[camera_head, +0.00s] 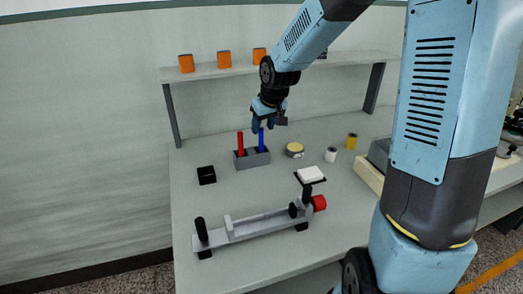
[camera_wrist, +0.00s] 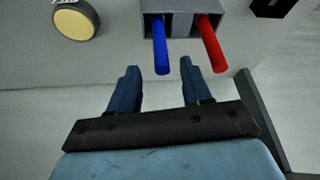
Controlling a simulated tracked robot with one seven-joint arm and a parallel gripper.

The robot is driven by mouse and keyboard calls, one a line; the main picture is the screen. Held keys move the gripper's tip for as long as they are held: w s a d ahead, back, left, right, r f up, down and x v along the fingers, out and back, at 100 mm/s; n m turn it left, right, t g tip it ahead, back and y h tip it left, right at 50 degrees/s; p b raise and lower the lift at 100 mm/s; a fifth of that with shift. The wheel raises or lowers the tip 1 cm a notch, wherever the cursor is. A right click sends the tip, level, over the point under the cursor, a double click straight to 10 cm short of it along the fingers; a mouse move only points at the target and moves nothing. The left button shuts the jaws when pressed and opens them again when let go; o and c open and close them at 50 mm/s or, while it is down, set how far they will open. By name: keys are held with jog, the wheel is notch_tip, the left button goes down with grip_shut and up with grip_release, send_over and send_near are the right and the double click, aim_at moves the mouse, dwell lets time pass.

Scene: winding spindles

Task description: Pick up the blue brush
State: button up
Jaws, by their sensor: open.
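The blue brush (camera_head: 261,138) stands upright in a grey holder (camera_head: 243,161), to the right of a red brush (camera_head: 240,143). In the wrist view the blue brush (camera_wrist: 161,46) points toward my gripper, with the red brush (camera_wrist: 212,45) to its right and the holder (camera_wrist: 180,8) at the top. My gripper (camera_head: 264,126) is above the holder, close to the top of the blue brush. In the wrist view my gripper (camera_wrist: 158,72) is open, and the end of the blue brush shows between the lines of the two fingers. Nothing is held. The brushes' lower ends are hidden in the holder.
A black box (camera_head: 206,175) is left of the holder, and a round yellow-topped item (camera_head: 294,150) is right. A grey winding fixture (camera_head: 255,227) lies in front. A shelf (camera_head: 210,72) with orange blocks stands behind. White (camera_head: 331,155) and yellow (camera_head: 352,141) cups stand farther right.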

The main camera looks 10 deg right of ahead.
aim_at(260, 135)
jog(key=shift+x, duration=2.65)
jog(key=shift+s, duration=0.1)
grip_shut()
